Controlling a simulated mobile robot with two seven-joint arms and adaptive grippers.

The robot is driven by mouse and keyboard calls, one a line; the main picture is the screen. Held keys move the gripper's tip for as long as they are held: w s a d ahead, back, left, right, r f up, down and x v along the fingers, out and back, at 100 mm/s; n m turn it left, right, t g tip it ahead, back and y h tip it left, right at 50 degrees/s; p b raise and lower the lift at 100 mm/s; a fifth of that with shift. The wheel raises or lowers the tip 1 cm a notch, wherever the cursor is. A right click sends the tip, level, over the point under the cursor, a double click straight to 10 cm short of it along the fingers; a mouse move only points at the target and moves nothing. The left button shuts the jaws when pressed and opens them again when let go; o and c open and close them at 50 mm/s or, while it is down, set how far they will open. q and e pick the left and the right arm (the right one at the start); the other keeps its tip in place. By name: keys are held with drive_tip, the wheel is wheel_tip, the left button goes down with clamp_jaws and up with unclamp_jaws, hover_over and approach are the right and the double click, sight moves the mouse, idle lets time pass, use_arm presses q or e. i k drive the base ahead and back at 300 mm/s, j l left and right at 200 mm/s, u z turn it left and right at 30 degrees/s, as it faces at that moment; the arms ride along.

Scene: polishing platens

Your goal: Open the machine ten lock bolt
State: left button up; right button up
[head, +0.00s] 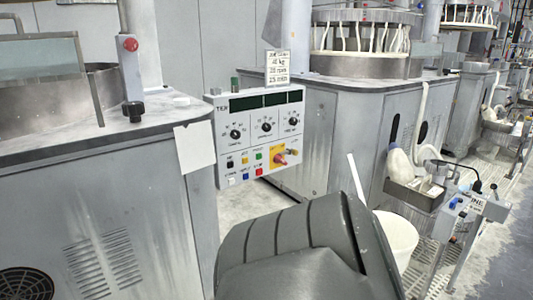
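The control panel (258,135) stands upright in the middle of the head view, beside the grey machine cabinet (100,220) on the left. Its small label at the upper left is only partly readable. A yellow plate with a red rotary handle (280,159) is at its lower right. A small brass-coloured part (293,153) sticks out by the handle; I cannot tell whether it is the lock bolt or how it is set. A large dark grey rounded part of my own arm fills the bottom centre. Neither gripper shows.
A white card (195,147) hangs left of the panel, and a settings sign (277,68) stands above it. A white bucket (397,238) is partly hidden behind my arm. Another machine (340,125) stands behind. A second panel (470,212) and wet floor are at the right.

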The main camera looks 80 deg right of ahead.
sight(295, 152)
drive_tip(key=z, duration=2.75)
drive_tip(key=i+l+z, duration=0.1)
drive_tip(key=l, duration=0.2)
drive_tip(key=i+l+z, duration=0.1)
drive_tip(key=i+l, duration=0.1)
drive_tip(key=l, duration=0.1)
